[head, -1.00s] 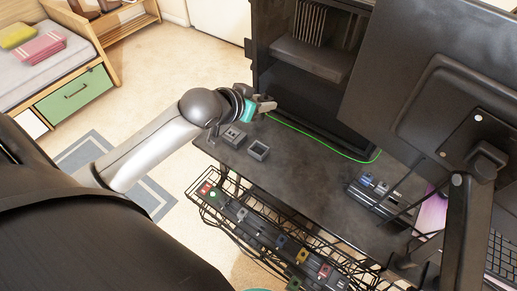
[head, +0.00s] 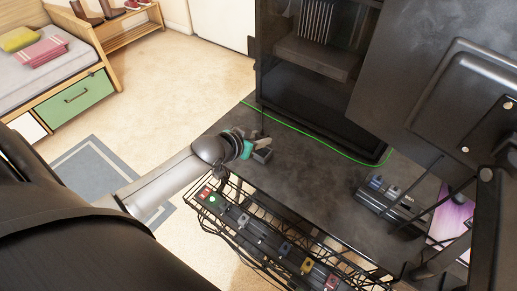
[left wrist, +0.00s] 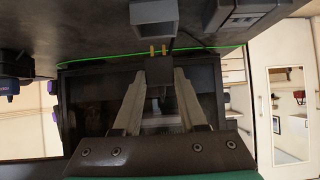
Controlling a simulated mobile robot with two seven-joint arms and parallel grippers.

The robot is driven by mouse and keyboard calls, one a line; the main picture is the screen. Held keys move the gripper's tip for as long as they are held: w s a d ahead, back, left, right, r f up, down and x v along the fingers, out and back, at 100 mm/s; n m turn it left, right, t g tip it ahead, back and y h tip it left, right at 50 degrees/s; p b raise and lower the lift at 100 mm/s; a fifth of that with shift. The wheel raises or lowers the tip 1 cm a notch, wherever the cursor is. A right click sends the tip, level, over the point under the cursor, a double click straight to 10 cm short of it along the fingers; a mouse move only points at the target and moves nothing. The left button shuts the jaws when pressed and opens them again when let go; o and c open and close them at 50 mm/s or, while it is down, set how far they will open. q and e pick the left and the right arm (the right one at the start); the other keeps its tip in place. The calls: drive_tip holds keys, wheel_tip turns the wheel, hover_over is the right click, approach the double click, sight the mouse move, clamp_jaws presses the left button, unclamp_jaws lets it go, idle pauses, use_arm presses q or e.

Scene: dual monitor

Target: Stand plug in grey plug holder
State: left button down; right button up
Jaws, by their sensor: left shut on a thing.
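My left gripper (head: 259,143) is over the left end of the dark desk in the head view. In the left wrist view, its two fingers (left wrist: 160,78) are shut on a small dark plug (left wrist: 160,72) with two gold prongs. The prongs point toward the top of that picture. The grey plug holder (head: 262,155), a small square open box, sits on the desk beside the gripper. It also shows in the left wrist view (left wrist: 153,17), just beyond the prongs, and the plug looks apart from it. My right gripper is not in view.
Another grey block (left wrist: 240,12) is on the desk near the holder. A green cable (head: 312,134) runs along the black cabinet (head: 320,80). A power strip (head: 240,217) lies in the wire rack below the desk edge. The monitor (head: 440,75) is at right. The middle desk is clear.

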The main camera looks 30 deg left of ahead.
sight(257, 155)
use_arm(q)
wheel_tip(257, 155, down, 4)
drive_tip(key=shift+f+b, duration=0.1)
drive_tip(key=shift+b, duration=0.65)
drive_tip(key=shift+c, duration=2.3)
unclamp_jaws()
drive_tip(key=shift+s+r+p, duration=0.3)
drive_tip(key=shift+s+r, duration=0.1)
drive_tip(key=p+v, duration=0.3)
drive_tip(key=v, duration=0.8)
drive_tip(key=shift+p, duration=0.4)
drive_tip(key=shift+r, duration=0.1)
